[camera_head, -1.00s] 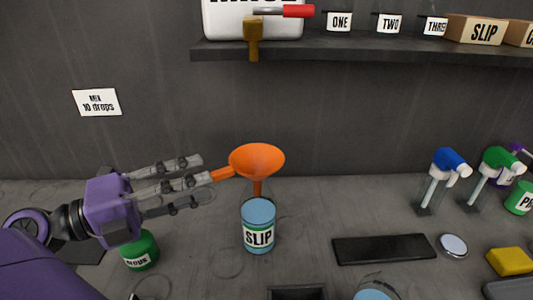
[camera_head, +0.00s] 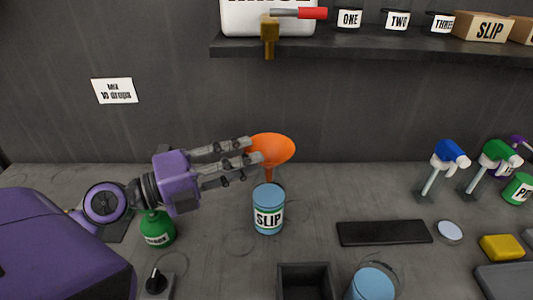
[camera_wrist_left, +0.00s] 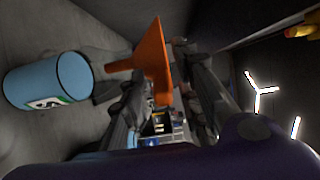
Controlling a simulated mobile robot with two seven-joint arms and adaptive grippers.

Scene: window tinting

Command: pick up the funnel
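The orange funnel (camera_head: 272,148) is upright with its spout down, just behind the blue SLIP can (camera_head: 268,212) in the head view. What holds it up is hidden. My left gripper (camera_head: 256,149) reaches in from the left, with its fingers apart at the funnel's left side. In the left wrist view the funnel (camera_wrist_left: 152,60) shows between the spread fingers (camera_wrist_left: 158,88), its handle side toward the palm. I cannot tell whether a finger touches it. The SLIP can (camera_wrist_left: 45,82) stands to the left there. My right gripper is not in view.
A green bottle (camera_head: 157,230) stands under my left wrist. A black tray (camera_head: 384,233), an open dark box (camera_head: 305,284) and a blue container (camera_head: 372,284) lie to the right and front. Spray bottles (camera_head: 446,160) stand at the far right. A shelf (camera_head: 380,45) hangs above.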

